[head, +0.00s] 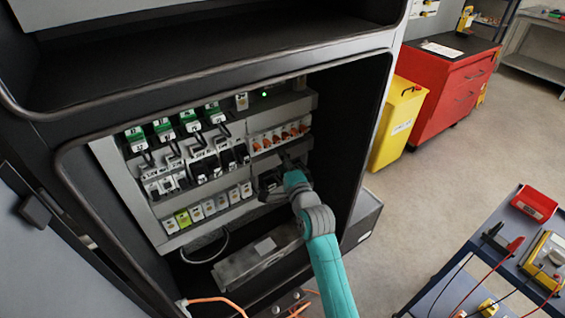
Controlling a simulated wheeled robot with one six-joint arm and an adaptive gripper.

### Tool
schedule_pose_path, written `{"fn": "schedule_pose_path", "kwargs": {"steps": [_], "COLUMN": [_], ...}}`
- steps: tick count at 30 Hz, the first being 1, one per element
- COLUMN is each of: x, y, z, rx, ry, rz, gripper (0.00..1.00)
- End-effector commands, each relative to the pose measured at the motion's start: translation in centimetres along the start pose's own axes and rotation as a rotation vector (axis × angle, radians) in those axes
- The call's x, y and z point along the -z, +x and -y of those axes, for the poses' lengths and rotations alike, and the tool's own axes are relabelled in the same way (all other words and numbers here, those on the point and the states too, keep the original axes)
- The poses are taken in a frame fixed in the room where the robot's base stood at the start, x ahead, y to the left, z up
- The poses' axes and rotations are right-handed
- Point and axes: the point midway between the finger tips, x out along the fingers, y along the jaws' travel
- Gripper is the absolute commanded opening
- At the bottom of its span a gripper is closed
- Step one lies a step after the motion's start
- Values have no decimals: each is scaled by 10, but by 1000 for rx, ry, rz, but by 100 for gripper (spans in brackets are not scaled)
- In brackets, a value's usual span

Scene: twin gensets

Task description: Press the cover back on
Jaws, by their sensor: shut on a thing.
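My gripper (272,180), at the end of my teal and grey arm, is inside the open cabinet at the right part of the component panel (118,165). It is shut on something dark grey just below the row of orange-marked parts. The gripper and wrist hide most of what it holds, so I cannot tell for sure that it is the cover or whether it touches the panel. Grey trunking (300,104) runs along the upper right of the panel. Below the panel lies a long grey box-like piece (240,268) with a pale label.
Green-topped breakers (190,122) and several pale terminal blocks (209,208) sit left of my gripper. The cabinet's frame edge (375,130) is close on the right. Orange cables (215,300) lie at the bottom.

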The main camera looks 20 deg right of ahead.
Motion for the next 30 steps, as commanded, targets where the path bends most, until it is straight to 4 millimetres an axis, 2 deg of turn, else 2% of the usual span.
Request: {"fn": "schedule_pose_path", "kwargs": {"steps": [22,23,25,26,30], "x": [-1,-1,-1,-1,-1], "y": [3,3,3,3,3], "z": [0,0,0,0,1], "rx": [1,1,1,1,2], "ry": [0,0,0,0,0], "rz": [0,0,0,0,0], "gripper": [0,59,76,80,80]}}
